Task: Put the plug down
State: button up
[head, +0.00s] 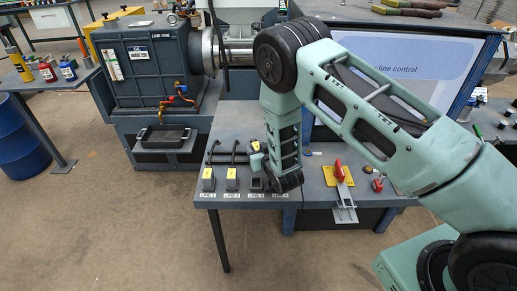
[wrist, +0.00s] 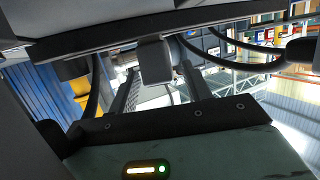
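A plug with a yellow label (head: 255,146) shows at the left side of my gripper (head: 262,162), raised above the workbench (head: 228,196). My gripper seems shut on it, though the wrist partly hides the grip. In the wrist view a grey block (wrist: 153,60) sits between the two fingers, with dark cables on either side. Two yellow-topped plugs stand at the LINE 1 (head: 208,179) and LINE 2 (head: 232,178) positions. The LINE 3 socket (head: 256,185) looks dark and empty. My wrist covers much of the LINE 4 position.
Dark cables or bars (head: 228,156) run behind the sockets. A red-handled clamp on a yellow plate (head: 338,175) lies to the right of my wrist. The large LINE ONE machine (head: 150,65) stands behind left. A screen (head: 400,75) stands behind the arm. The bench's front edge is close to the sockets.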

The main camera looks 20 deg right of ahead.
jog(key=shift+s+f, duration=0.15)
jog(key=shift+f, duration=0.5)
jog(key=shift+r+p, duration=0.55)
jog(key=shift+p, duration=0.1)
jog(key=v, duration=0.3)
jog(key=b+v, duration=0.1)
jog(key=v, duration=0.7)
jog(key=shift+r+b, duration=0.35)
jog(key=s+a+r+n+g+y, duration=0.2)
jog(key=s+a+r+g, duration=0.75)
jog(key=s+a, duration=0.2)
jog(key=s+d+r+n+g+h, duration=0.1)
jog(key=s+d+r+n+g, duration=0.1)
jog(key=s+r, duration=0.3)
jog(key=s+d+r+n+g+h, duration=0.1)
jog(key=s+r, duration=0.4)
jog(key=s, duration=0.8)
jog(key=shift+d+n+g+h, duration=0.3)
jog(key=shift+d+n+g, duration=0.1)
jog(key=shift+n+g, duration=0.65)
